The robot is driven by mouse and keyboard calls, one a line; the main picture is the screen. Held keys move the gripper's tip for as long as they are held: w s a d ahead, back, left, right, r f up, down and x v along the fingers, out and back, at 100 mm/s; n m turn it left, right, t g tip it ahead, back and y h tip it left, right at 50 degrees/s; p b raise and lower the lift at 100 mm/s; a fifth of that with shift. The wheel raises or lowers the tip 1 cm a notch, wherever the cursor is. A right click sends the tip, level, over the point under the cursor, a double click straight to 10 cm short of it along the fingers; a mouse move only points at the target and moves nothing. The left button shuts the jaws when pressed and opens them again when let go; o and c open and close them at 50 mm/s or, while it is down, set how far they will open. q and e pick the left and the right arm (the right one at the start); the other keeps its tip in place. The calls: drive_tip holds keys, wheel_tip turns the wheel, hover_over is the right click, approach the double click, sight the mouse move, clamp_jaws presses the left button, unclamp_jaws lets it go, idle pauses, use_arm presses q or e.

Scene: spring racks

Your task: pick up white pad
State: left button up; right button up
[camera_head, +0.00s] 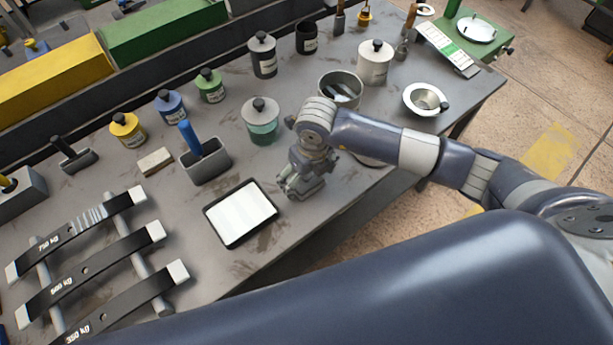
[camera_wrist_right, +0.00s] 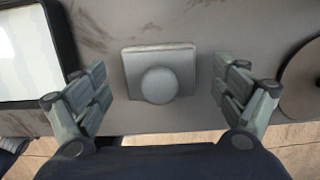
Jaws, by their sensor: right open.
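The white pad (camera_head: 241,213) is a flat white rectangle in a black frame, lying on the grey workbench (camera_head: 255,270) near its front edge. It also shows, cut off, at the left of the right wrist view (camera_wrist_right: 28,52). My right gripper (camera_head: 300,188) is just right of the pad in the head view, pointing down. In the wrist view my right gripper (camera_wrist_right: 164,93) is open and empty. Its fingers are on either side of a grey square block with a round knob (camera_wrist_right: 158,85). I cannot tell the height between them. My left gripper is not in view.
Behind the pad stand a grey holder with a blue handle (camera_head: 207,162), a small beige block (camera_head: 155,161) and several lidded pots. A rack of black springs (camera_head: 92,262) is at the left. Bare bench lies in front of the pad.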

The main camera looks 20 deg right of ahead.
drive_tip(key=shift+f, duration=0.55)
drive_tip(key=c, duration=1.2)
drive_tip(key=shift+o, duration=0.2)
drive_tip(key=shift+w+r+b, duration=0.1)
drive_tip(key=shift+r+b, duration=0.45)
drive_tip(key=shift+r, duration=0.25)
drive_tip(key=shift+s+a+r+b, duration=0.25)
drive_tip(key=shift+r+b, duration=0.1)
drive_tip(key=shift+r, duration=0.1)
drive_tip(key=shift+s+a+r+b, duration=0.25)
drive_tip(key=shift+r+b, duration=0.1)
drive_tip(key=shift+r, duration=0.05)
drive_tip(key=s+a+b, duration=0.1)
drive_tip(key=s+a, duration=0.1)
drive_tip(key=s, duration=0.1)
drive_tip(key=s+a+r+b, duration=0.1)
drive_tip(key=s+a, duration=0.2)
drive_tip(key=s+a+b, duration=0.2)
drive_tip(key=s+a, duration=0.1)
drive_tip(key=s, duration=0.1)
drive_tip(key=shift+a+r, duration=0.25)
drive_tip(key=shift+s+a+r, duration=0.15)
drive_tip(key=shift+s+a, duration=0.35)
drive_tip(key=shift+s, duration=0.15)
